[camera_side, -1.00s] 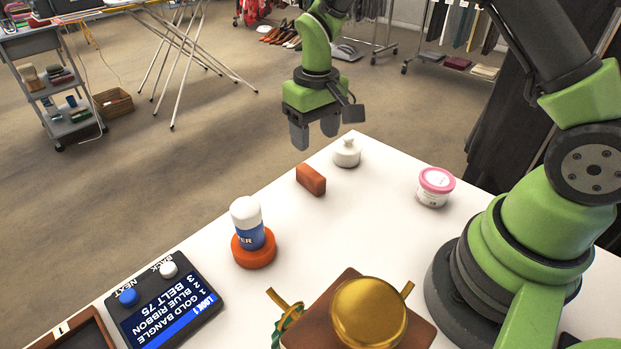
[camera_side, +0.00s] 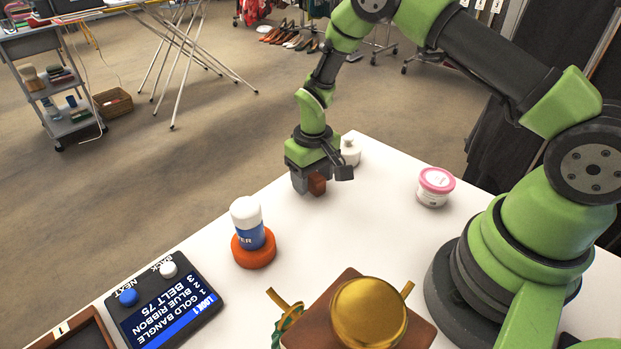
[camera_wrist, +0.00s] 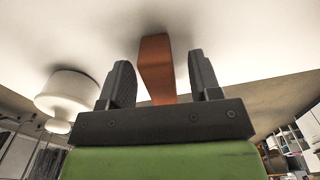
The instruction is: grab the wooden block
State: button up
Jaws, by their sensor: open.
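The wooden block (camera_side: 317,184) is a small reddish-brown piece on the white table, near its far edge. My gripper (camera_side: 309,186) is down at the block in the side view and partly hides it. In the wrist view the block (camera_wrist: 156,68) lies between the two dark fingers of my gripper (camera_wrist: 160,80).
A pink-lidded tub (camera_side: 435,187) is to the right. A white-and-blue container (camera_side: 247,222) on an orange disc (camera_side: 254,254) stands nearer. The table's middle (camera_side: 340,235) is clear.

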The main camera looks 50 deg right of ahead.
jog(key=c, duration=1)
jog(key=shift+r, duration=0.15)
